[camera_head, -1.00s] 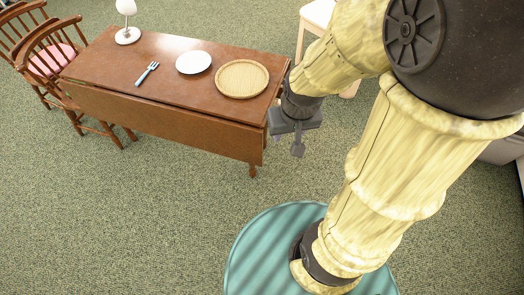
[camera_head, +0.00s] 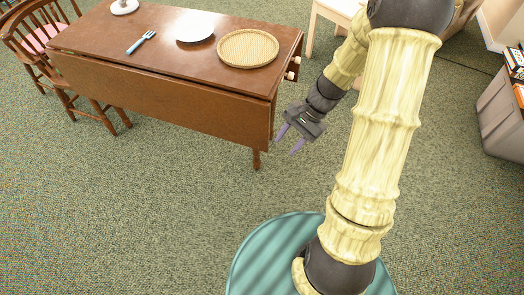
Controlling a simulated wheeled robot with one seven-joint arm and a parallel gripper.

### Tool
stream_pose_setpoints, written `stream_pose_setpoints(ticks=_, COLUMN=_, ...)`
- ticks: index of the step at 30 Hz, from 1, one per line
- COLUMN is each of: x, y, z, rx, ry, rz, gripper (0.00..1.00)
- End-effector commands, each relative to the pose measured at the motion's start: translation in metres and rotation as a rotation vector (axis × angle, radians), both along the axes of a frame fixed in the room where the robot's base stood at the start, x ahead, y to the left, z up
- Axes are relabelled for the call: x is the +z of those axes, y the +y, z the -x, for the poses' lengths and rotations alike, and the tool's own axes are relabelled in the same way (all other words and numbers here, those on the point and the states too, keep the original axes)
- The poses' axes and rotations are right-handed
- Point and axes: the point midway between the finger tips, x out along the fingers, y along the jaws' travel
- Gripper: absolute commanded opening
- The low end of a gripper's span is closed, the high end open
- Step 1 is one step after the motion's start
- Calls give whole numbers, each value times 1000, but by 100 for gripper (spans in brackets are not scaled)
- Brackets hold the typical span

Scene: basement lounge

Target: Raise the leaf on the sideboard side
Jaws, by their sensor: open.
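A brown drop-leaf table (camera_head: 170,42) stands at the upper left. Its near leaf (camera_head: 165,100) hangs down along the long side facing me. The far side's leaf is hidden. Pale knobs (camera_head: 292,75) show at the table's right end. My gripper (camera_head: 291,144) is open and empty, its fingers pointing down and left, just right of the hanging leaf's right end and apart from it. I cannot make out a sideboard for sure.
Wooden chairs (camera_head: 75,85) with a pink seat stand at the table's left. A pale wooden seat (camera_head: 335,12) is behind my arm. A grey bin-like unit (camera_head: 498,115) with books stands at the right edge. The green carpet (camera_head: 140,210) in front of the table is clear.

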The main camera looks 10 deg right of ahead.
Motion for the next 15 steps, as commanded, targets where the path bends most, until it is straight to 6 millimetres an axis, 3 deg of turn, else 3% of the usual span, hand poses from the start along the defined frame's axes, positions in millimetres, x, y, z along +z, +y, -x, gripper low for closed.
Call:
stream_pose_setpoints(ticks=1, x=-31, y=-2, z=-5, rx=-48, ry=27, rz=-40, gripper=41)
stream_pose_setpoints(ticks=15, x=-166, y=-21, z=-61, rx=-462, ry=208, rz=-456, gripper=41)
